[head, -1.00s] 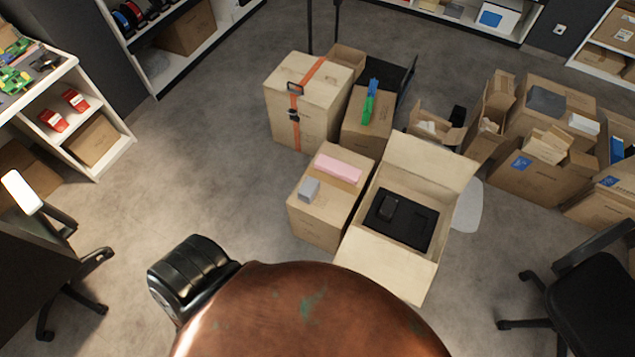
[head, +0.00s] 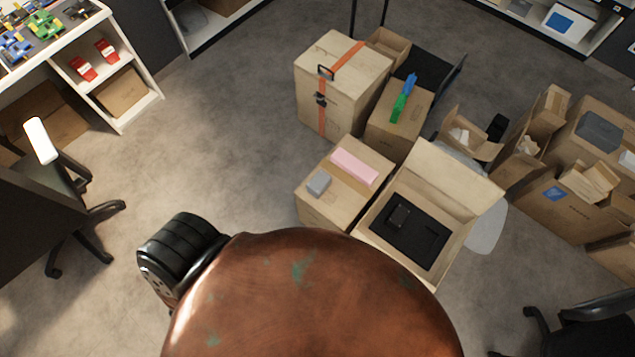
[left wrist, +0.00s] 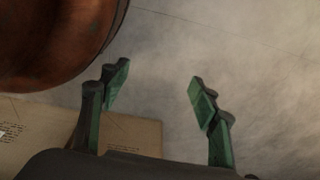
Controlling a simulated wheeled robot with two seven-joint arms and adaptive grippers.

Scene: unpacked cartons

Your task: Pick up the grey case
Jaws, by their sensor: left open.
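A small light-grey case (head: 319,182) lies on top of a closed carton (head: 333,208) in the middle of the head view, beside a pink block (head: 355,166). My left gripper (left wrist: 160,86) is open and empty in the left wrist view. Its two green-padded fingers stand apart above bare floor, with part of a carton (left wrist: 40,140) below and to the left. The grey case is not seen in the left wrist view. My left gripper is hidden in the head view, and my right gripper is in neither view.
An open carton (head: 462,222) with a black insert (head: 410,228) stands right of the closed one. Behind are a strapped carton (head: 343,85) and a carton (head: 395,120) with blue and green items. Office chairs (head: 75,205) flank the area. The floor left of the cartons is clear.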

